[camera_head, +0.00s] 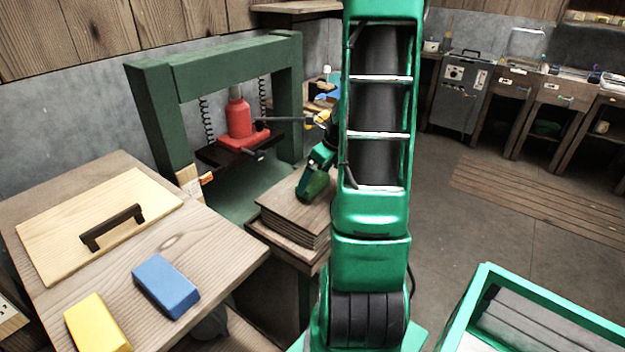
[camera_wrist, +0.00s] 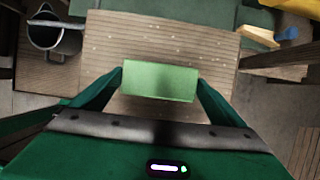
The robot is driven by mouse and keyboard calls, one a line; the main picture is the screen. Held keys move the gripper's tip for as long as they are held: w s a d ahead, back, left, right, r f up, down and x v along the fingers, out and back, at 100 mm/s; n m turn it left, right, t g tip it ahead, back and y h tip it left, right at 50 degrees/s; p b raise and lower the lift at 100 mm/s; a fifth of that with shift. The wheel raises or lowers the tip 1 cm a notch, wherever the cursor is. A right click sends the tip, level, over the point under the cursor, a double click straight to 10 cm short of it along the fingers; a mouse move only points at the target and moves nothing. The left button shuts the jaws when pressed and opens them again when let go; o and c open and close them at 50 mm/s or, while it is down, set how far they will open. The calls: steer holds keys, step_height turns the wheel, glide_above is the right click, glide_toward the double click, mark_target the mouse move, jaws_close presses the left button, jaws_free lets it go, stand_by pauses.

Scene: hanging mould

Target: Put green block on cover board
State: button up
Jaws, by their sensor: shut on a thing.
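My gripper (camera_wrist: 160,86) is shut on the green block (camera_wrist: 160,80), with one finger at each short end of it. In the head view my gripper (camera_head: 314,184) is over a stack of brown boards (camera_head: 285,216), partly hidden by my arm. The wrist view shows the top board (camera_wrist: 165,42), with small pale dots, below the block. I cannot tell whether the block touches it. A light wooden board (camera_head: 70,222) with a dark handle (camera_head: 112,227) lies flat on the table at left; which board is the cover board is not marked.
A blue block (camera_head: 166,286) and a yellow block (camera_head: 97,323) lie on the table (camera_head: 215,265) at left. A green press frame (camera_head: 155,115) with a red jack (camera_head: 238,121) stands behind the stack. A metal mug (camera_wrist: 55,36) is near the boards.

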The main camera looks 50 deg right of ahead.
steer(key=shift+f, duration=0.3)
steer(key=o, duration=0.8)
steer(key=shift+f, duration=0.1)
steer(key=v, duration=1.2)
steer(key=shift+s+a+r+n+g, duration=0.35)
steer(key=shift+s+a+n+g, duration=0.4)
steer(key=shift+s+a+n, duration=2.7)
steer(key=shift+s+a+r+n+g, duration=0.5)
steer(key=shift+s+a+n, duration=1.3)
steer(key=shift+a+n, duration=3.2)
steer(key=shift+s+a+r+n+g, duration=0.15)
steer(key=shift+s+a+n+g, duration=0.8)
steer(key=shift+s+a+n, duration=3.3)
